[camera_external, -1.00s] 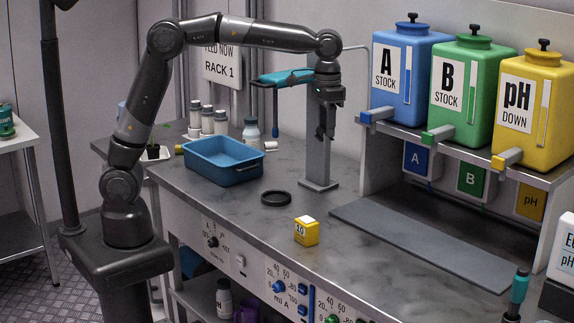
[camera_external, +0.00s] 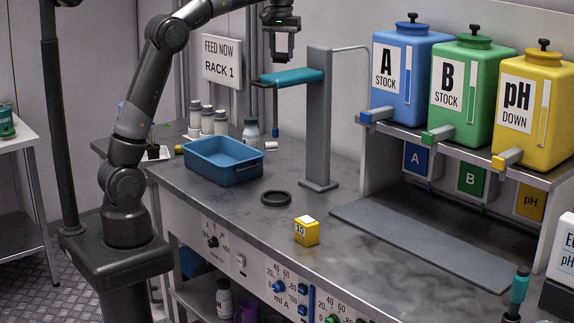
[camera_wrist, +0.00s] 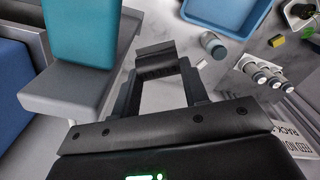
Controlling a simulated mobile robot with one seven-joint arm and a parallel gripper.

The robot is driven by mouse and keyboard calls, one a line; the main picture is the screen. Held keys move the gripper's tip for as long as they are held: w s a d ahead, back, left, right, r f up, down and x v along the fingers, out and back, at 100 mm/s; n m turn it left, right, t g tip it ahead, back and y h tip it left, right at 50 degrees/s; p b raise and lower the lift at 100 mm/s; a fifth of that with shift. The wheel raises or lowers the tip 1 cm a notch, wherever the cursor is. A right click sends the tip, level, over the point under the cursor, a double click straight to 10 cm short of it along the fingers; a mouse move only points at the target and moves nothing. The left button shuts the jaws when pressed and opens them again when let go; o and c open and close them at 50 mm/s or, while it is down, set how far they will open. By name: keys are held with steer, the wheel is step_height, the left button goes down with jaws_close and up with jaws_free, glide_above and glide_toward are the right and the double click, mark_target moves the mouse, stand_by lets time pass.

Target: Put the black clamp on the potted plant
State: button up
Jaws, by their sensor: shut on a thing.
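My gripper (camera_external: 283,44) is raised high in the external view, above and behind the teal arm of the grey stand. In the wrist view, its jaws are shut on a small dark ribbed piece (camera_wrist: 157,66), which looks like the black clamp. The piece is held clear of the table, and its outline merges with the dark fingers.
The grey stand (camera_external: 318,125) with its teal arm (camera_external: 292,76) rises below and right of my gripper. A black ring (camera_external: 276,198) and yellow cube (camera_external: 306,231) sit in front.

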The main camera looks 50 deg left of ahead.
steer(key=a+f+n, duration=0.7)
steer(key=a+f, duration=0.1)
steer(key=a, duration=0.5)
steer(key=n, duration=2.3)
glide_above(152, 146)
steer(key=f, duration=2.6)
steer(key=shift+s+d+f, duration=0.1)
steer(key=shift+s+d, duration=0.05)
steer(key=shift+s, duration=0.05)
steer(key=shift+f, duration=2)
